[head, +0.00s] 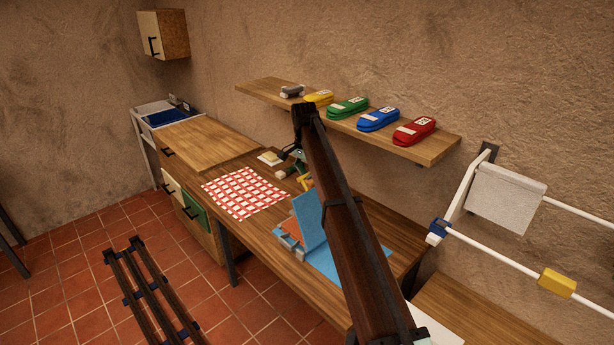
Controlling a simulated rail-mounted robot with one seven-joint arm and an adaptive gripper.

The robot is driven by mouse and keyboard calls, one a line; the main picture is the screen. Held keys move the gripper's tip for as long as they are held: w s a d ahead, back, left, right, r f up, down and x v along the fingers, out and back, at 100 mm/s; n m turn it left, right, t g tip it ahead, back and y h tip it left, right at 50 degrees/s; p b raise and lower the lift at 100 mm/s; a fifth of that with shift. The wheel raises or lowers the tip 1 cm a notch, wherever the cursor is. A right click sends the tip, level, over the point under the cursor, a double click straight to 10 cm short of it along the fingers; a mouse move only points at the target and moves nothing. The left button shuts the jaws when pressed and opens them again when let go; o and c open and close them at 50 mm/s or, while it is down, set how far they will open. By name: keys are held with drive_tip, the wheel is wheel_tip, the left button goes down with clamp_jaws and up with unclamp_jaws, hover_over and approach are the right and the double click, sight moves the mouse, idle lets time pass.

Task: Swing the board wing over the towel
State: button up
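A blue folding board (349,262) lies on the wooden counter, partly hidden behind my arm. One blue wing (311,219) of it stands up at a steep tilt. An orange patch (297,229) shows beside the raised wing; I cannot tell whether it is a towel or part of the board. A red-and-white checkered cloth (245,192) lies flat on the counter, left of the board and apart from it. My gripper (284,157) hangs at the end of my arm, above the back of the counter beyond the wing. It is small and dark, and its fingers are unclear.
Small items, one yellow (305,183), lie on the counter near my gripper. A wall shelf (436,148) above holds yellow, green, blue and red cases. A wooden board (196,143) lies at the far left by a blue sink (172,117). A white rail (500,259) runs at right.

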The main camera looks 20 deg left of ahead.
drive_tip(key=shift+w+a+r, duration=0.1)
drive_tip(key=shift+w+a, duration=0.05)
drive_tip(key=shift+a, duration=0.1)
drive_tip(key=shift+r, duration=0.25)
wheel_tip(320, 180, up, 11)
drive_tip(key=shift+r, duration=0.2)
